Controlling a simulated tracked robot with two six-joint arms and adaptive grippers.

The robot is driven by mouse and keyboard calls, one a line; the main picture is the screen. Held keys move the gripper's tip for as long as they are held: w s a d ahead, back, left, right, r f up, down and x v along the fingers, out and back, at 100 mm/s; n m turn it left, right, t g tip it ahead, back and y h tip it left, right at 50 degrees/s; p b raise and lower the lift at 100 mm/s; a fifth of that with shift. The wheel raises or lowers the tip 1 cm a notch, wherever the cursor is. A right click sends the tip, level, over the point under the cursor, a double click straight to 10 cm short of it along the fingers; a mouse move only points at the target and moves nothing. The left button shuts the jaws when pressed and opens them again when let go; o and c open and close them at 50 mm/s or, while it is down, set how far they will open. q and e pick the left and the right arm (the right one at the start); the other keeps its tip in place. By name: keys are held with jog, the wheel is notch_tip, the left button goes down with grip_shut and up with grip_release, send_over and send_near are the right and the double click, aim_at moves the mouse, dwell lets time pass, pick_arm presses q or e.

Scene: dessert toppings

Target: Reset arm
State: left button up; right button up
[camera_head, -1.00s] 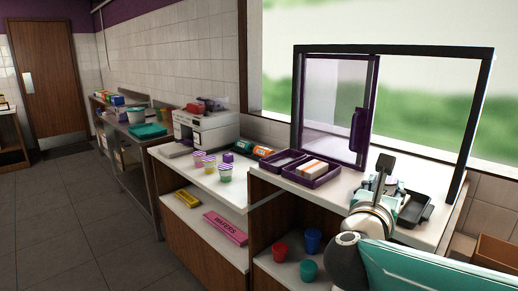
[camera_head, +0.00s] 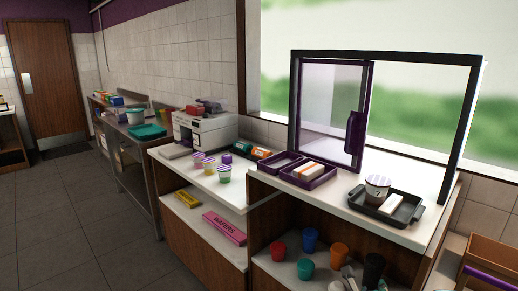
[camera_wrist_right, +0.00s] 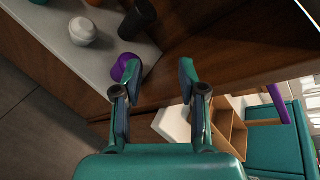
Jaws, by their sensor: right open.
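My right gripper (camera_wrist_right: 156,72) is open and empty in the right wrist view, its two teal fingers well apart. It is over the wooden side of the counter, near the shelf edge. A purple rounded item (camera_wrist_right: 126,67) shows beside the left fingertip; I cannot tell whether they touch. In the head view a dark tray (camera_head: 412,213) stands on the right counter. A striped-lid cup (camera_head: 377,190) and a white item (camera_head: 394,204) are in it, with no gripper touching them. My left gripper is not in view.
Shelf cups include a red one (camera_head: 278,251), a blue one (camera_head: 310,239) and a black one (camera_wrist_right: 138,20). A wooden divided box (camera_wrist_right: 228,130) lies right of my gripper. Purple trays (camera_head: 310,178) stand before the framed window. The floor at left is clear.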

jog(key=s+a+f+n+g+y, duration=0.35)
jog(key=s+f+n, duration=0.35)
jog(key=f, duration=0.4)
jog(key=s+a+f+n+g+y, duration=0.2)
jog(key=s+a+f+n+y, duration=0.15)
jog(key=s+f+n, duration=0.55)
jog(key=s+a+f+n+g+y, duration=0.4)
jog(key=s+a+n, duration=0.6)
jog(key=s+n, duration=0.3)
jog(key=shift+s+a+f+n+g+p, duration=0.2)
jog(key=shift+s+f+n+g+p, duration=0.3)
jog(key=shift+n, duration=0.7)
